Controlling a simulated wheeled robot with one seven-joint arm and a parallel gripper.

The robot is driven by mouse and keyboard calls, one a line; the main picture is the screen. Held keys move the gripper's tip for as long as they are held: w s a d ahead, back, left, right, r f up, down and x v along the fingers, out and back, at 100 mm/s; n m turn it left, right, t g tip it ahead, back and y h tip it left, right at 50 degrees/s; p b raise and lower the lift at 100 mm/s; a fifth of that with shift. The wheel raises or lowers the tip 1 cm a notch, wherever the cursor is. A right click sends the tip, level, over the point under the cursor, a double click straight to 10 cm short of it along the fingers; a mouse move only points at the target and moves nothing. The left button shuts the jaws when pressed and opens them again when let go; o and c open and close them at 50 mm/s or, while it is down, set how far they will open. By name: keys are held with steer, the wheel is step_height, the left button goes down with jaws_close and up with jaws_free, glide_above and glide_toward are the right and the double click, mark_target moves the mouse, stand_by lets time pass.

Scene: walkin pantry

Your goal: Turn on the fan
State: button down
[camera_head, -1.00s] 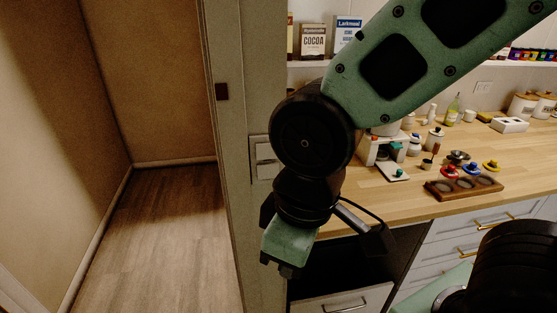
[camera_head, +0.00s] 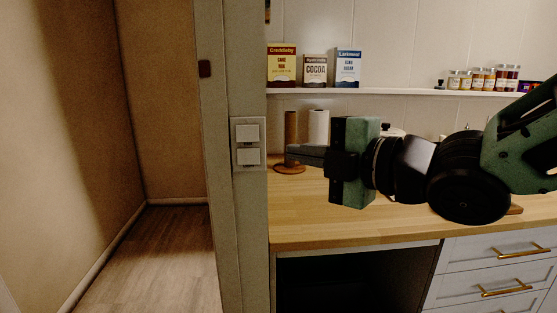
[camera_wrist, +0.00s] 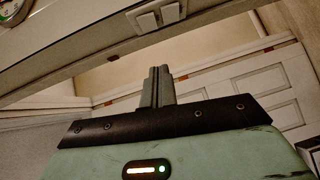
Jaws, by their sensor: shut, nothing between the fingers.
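A white wall plate with two rocker switches (camera_head: 236,147) is fixed to the post beside the doorway. It also shows at the top of the wrist view (camera_wrist: 159,16). No fan is visible in either view. My gripper (camera_head: 291,154) is level, pointing left towards the plate, over the counter and apart from the plate. In the wrist view its fingers (camera_wrist: 160,72) are together with nothing between them. The gap between fingertips and plate is hard to judge.
The wooden counter (camera_head: 310,220) lies below my gripper. A paper towel roll (camera_head: 319,127) and a wooden holder (camera_head: 291,128) stand behind the fingers. Boxes, including a cocoa box (camera_head: 315,71), stand on the shelf above. The doorway floor at left (camera_head: 160,250) is clear.

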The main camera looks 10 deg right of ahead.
steer(key=shift+r, duration=0.1)
stand_by(0.3)
steer(key=p, duration=1.1)
glide_toward(241, 140)
steer(key=a, duration=0.4)
steer(key=w, duration=0.1)
steer(key=w+p, duration=0.1)
steer(key=w, duration=0.1)
steer(key=shift+w+d+f, duration=0.1)
steer(key=shift+f, duration=0.15)
steer(key=shift+w+f+p, duration=0.15)
steer(key=shift+w+p, duration=0.25)
steer(key=shift+w, duration=0.1)
